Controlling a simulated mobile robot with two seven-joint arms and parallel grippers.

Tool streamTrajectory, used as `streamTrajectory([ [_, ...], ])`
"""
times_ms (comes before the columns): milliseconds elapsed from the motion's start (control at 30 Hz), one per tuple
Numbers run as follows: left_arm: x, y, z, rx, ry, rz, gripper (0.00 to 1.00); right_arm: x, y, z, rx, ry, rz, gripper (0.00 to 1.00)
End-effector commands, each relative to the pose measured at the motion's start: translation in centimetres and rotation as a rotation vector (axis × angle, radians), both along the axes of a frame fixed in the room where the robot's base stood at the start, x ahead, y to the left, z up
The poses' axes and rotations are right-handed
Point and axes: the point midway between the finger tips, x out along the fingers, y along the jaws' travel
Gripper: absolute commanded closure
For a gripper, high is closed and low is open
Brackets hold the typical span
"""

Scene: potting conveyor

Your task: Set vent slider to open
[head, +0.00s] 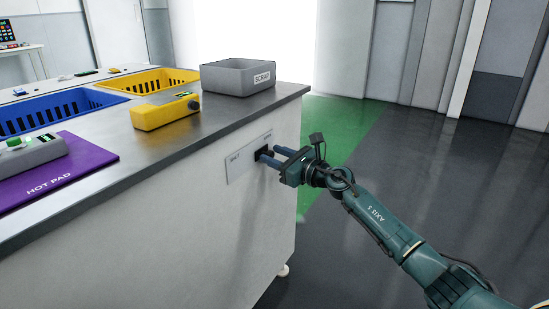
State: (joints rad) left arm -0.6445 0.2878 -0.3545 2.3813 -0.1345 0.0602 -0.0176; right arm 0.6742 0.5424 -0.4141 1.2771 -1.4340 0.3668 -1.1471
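The vent slider's pale plate (238,163) is on the white side of the counter, below its top edge. The slider's dark knob (261,152) sits right of the plate's middle. My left gripper is not in view.
The grey counter top (150,160) holds a grey scrap bin (222,78), a yellow device (160,115), a yellow basket (150,82), a blue basket (60,110) and a purple hot pad (85,165). Open floor and a green strip (340,125) lie to the right.

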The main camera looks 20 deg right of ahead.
Motion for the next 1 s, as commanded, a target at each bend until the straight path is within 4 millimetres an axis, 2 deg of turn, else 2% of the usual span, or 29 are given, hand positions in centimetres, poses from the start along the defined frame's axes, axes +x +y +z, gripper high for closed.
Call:
streamTrajectory([
  [300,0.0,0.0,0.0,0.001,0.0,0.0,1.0,-0.1,0.1,-0.1,-0.001,0.002,0.005,0.56],
  [433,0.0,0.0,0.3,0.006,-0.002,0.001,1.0,-0.9,-0.4,-0.1,-0.002,0.003,0.003,0.56],
  [567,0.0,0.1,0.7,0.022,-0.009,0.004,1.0,-3.0,-1.4,0.0,-0.005,0.005,0.005,0.56],
  [800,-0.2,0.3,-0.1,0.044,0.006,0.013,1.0,-7.8,-4.1,-0.2,-0.004,0.005,0.004,0.56],
  [1000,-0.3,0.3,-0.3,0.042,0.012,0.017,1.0,-10.5,-5.6,-0.2,-0.002,0.003,0.002,0.56],
])
